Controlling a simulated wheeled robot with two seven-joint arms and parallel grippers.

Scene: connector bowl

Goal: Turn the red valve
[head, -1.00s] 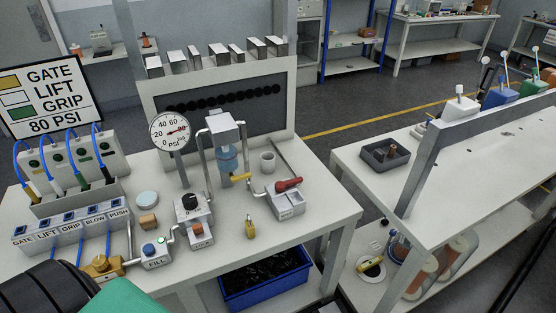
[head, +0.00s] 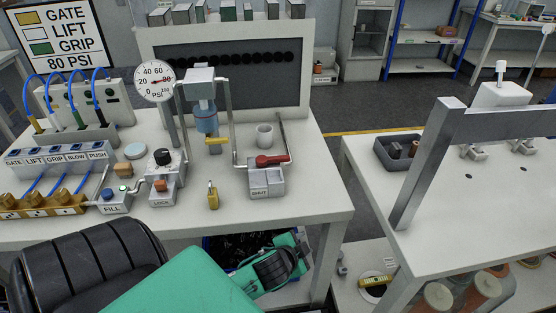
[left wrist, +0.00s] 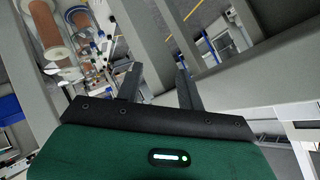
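The red valve (head: 272,160) is a red lever handle lying sideways on top of a small grey box (head: 265,184) with a front label that seems to read SHUT. The box stands on the white bench, right of the middle. My left arm reaches in from the lower left, and its green and black gripper end (head: 297,252) is below and in front of the bench edge, apart from the valve. In the left wrist view my left gripper (left wrist: 157,76) has its two dark fingers spread with nothing between them. The valve cannot be made out there. My right gripper is not in view.
A padlock (head: 213,195), a white cup (head: 265,135) and a thin upright metal frame stand close to the valve. A pressure gauge (head: 155,81) rises further left. A blue bin (head: 226,250) sits under the bench. A second white table (head: 450,220) stands at the right.

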